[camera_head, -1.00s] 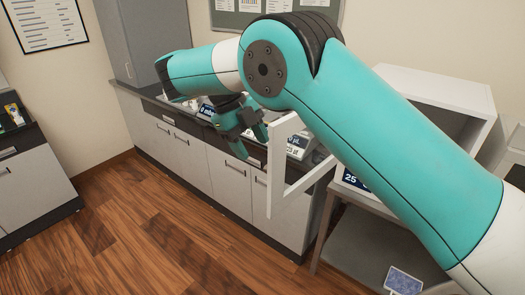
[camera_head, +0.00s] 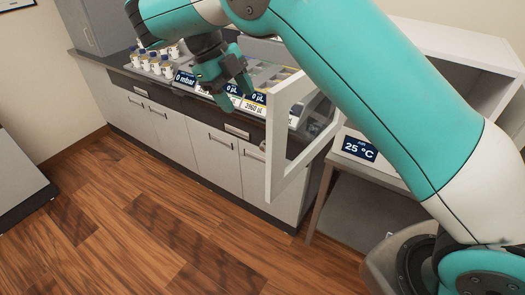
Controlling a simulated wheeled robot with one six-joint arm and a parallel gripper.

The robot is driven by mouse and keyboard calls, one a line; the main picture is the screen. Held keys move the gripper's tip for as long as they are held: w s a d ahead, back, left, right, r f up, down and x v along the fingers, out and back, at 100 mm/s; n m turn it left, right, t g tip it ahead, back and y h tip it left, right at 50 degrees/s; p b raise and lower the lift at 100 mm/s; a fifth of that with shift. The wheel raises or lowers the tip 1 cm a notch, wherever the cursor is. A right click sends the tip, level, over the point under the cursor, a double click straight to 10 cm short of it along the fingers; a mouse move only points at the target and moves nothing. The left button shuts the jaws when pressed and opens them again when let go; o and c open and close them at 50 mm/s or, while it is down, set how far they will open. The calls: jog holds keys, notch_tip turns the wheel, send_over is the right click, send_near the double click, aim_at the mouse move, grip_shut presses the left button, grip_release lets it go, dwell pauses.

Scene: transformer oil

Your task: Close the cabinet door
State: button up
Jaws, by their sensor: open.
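The cabinet door is a white frame with a see-through middle (camera_head: 274,150). It stands open, swung out from the white cabinet (camera_head: 455,42) on the right. My arm hides much of the cabinet and part of the door's upper side. My gripper (camera_head: 238,97) is open and points downward. In the picture it is just left of the door's outer upright, over the counter. A gap shows between them, and I see no contact. The fingers look empty.
A long counter (camera_head: 150,80) with grey drawers runs along the back wall. It carries several small bottles (camera_head: 157,66) and labelled displays (camera_head: 185,78). A stand with a 25 °C display (camera_head: 359,148) is at right. The wooden floor (camera_head: 150,220) in front is clear.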

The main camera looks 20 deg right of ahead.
aim_at(263, 141)
jog(key=b+x, duration=1.3)
jog(key=b, duration=0.3)
jog(key=shift+s+d+f, duration=0.1)
jog(key=shift+f, duration=0.25)
